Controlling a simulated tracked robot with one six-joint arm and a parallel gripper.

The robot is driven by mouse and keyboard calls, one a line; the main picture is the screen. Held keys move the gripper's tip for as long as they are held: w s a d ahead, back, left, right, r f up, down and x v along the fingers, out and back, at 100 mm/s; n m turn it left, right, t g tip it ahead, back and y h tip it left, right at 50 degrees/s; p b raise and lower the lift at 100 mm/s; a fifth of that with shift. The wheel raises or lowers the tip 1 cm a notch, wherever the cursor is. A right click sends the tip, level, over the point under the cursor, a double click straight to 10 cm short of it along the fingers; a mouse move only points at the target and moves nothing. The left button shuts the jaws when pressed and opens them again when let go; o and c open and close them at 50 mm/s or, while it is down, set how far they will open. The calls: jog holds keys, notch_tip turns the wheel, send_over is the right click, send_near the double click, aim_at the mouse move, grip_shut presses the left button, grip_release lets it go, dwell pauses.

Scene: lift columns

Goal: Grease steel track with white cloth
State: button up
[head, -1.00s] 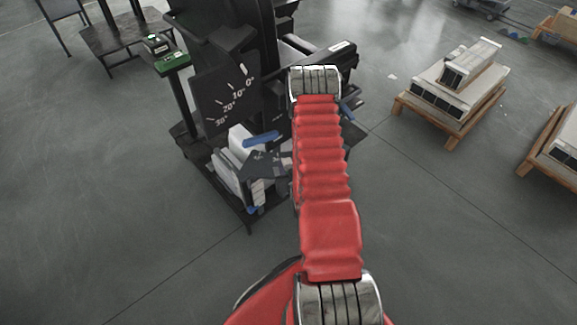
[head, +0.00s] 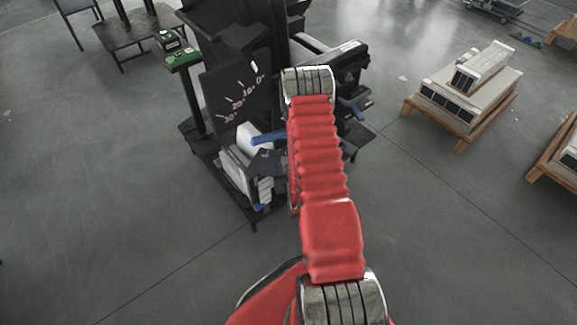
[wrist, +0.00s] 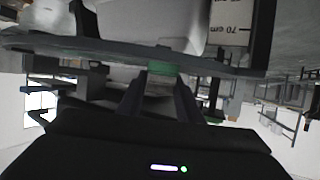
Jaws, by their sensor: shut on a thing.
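In the wrist view my gripper (wrist: 160,92) points up the picture, its two dark fingers closed on a small green piece (wrist: 163,68). A long, thin grey strip (wrist: 90,48) crosses the picture at the fingertips; I cannot tell whether it is the steel track. In the head view my red arm hides its own far end, and I cannot make out the gripper. White pieces (head: 236,165) sit low on the dark stand, left of my arm. I cannot tell whether the white cloth is among them.
A dark machine (head: 232,95) with an angle scale stands behind my arm. A blue bar (head: 268,137) sticks out near it. Pallets with pale blocks (head: 460,100) stand at the right. A dark table (head: 130,35) is at the back left. The floor in front is clear.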

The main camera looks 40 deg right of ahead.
jog(key=shift+a+f, duration=0.1)
jog(key=shift+a, duration=0.05)
jog(key=shift+w+a, duration=0.35)
jog(key=shift+a, duration=0.35)
jog(key=shift+w+a, duration=0.3)
jog(key=shift+a, duration=0.35)
jog(key=shift+d, duration=0.1)
jog(key=shift+s+d, duration=0.35)
jog(key=shift+d, duration=0.35)
jog(key=shift+s+d, duration=0.35)
jog(key=shift+d, duration=0.35)
jog(key=shift+d, duration=0.1)
jog(key=shift+s+d, duration=0.35)
jog(key=shift+d, duration=0.3)
jog(key=shift+s+d, duration=0.35)
jog(key=shift+d, duration=0.3)
jog(key=shift+s+d, duration=0.35)
jog(key=shift+d, duration=0.35)
jog(key=shift+s+d, duration=0.35)
jog(key=shift+d, duration=0.35)
